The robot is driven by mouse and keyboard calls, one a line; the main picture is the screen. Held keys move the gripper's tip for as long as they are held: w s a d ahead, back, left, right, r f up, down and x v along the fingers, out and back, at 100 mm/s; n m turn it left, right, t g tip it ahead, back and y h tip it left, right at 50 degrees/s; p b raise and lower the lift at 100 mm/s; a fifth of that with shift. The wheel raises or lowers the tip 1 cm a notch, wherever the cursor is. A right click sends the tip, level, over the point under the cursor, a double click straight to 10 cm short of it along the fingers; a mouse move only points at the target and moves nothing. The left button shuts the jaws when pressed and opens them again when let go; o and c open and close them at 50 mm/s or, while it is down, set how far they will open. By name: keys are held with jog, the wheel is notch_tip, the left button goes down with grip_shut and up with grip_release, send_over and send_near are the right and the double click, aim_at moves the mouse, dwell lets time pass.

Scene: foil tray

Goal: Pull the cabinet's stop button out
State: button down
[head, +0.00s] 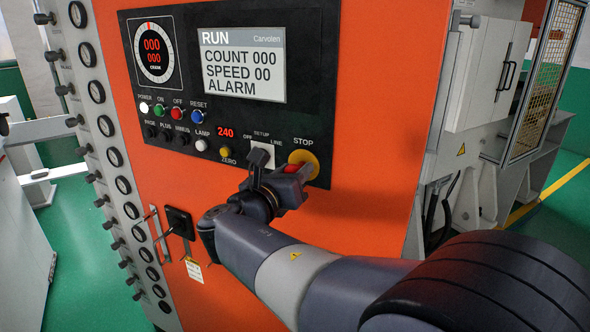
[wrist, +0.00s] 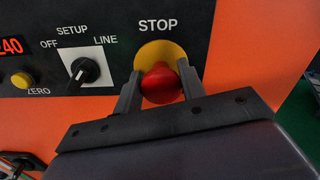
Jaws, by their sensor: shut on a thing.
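The red stop button (head: 291,168) sits on a yellow round plate (head: 309,158) under the word STOP, at the lower right of the black panel on the orange cabinet (head: 365,130). In the wrist view the red button (wrist: 160,84) is in front of its yellow plate (wrist: 155,52). My gripper (wrist: 157,90) has one finger on each side of the button and is shut on it. In the head view my gripper (head: 284,180) covers part of the button. How far the button stands out from the plate is hard to tell.
A rotary switch (wrist: 84,70) marked OFF, SETUP and LINE is just left of the button, with a yellow ZERO button (wrist: 22,80) beyond it. The display (head: 243,65) reads RUN and ALARM. A black handle (head: 180,222) and hanging tag (head: 194,270) are lower left.

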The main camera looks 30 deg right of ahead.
jog(key=c, duration=0.9)
grip_release()
jog(key=shift+a, duration=0.1)
jog(key=shift+s+a, duration=0.1)
jog(key=b+v, duration=0.2)
jog(key=v, duration=0.8)
jog(key=shift+s+a, duration=0.2)
jog(key=shift+p+x, duration=0.95)
jog(key=shift+x, duration=4.7)
jog(key=shift+a, duration=0.1)
